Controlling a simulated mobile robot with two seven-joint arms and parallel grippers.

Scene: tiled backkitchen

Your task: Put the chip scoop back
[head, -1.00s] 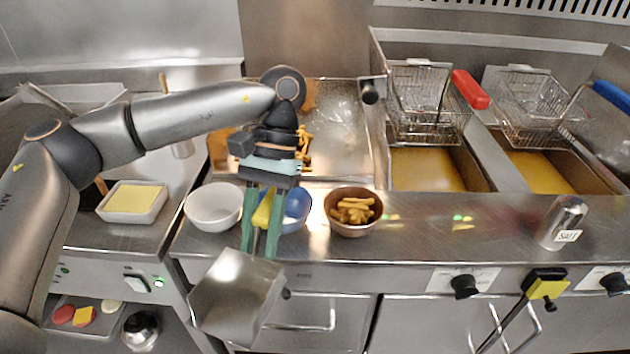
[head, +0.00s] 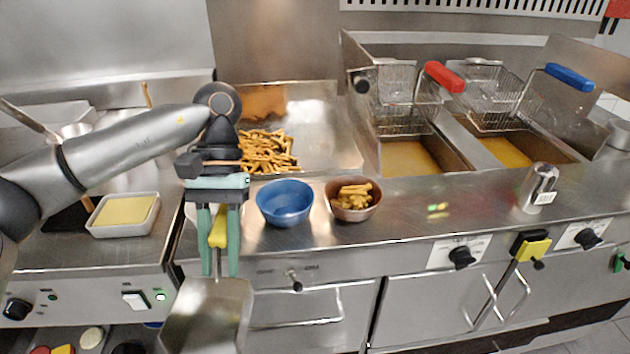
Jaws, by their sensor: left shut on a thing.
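The chip scoop (head: 208,315) has a broad steel pan and a yellow handle. My left gripper (head: 219,270) is shut on the handle and holds the scoop with its pan hanging down in front of the counter edge. A steel chip tray (head: 318,120) with a heap of chips (head: 265,150) stands behind the gripper. The scoop is clear of that tray. My right gripper is not in view.
A blue bowl (head: 285,203) and a brown bowl of chips (head: 353,198) stand right of the gripper. A white bowl is mostly hidden behind it. Fryer baskets (head: 400,100) and a salt shaker (head: 538,188) are at right. The right counter front is fairly clear.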

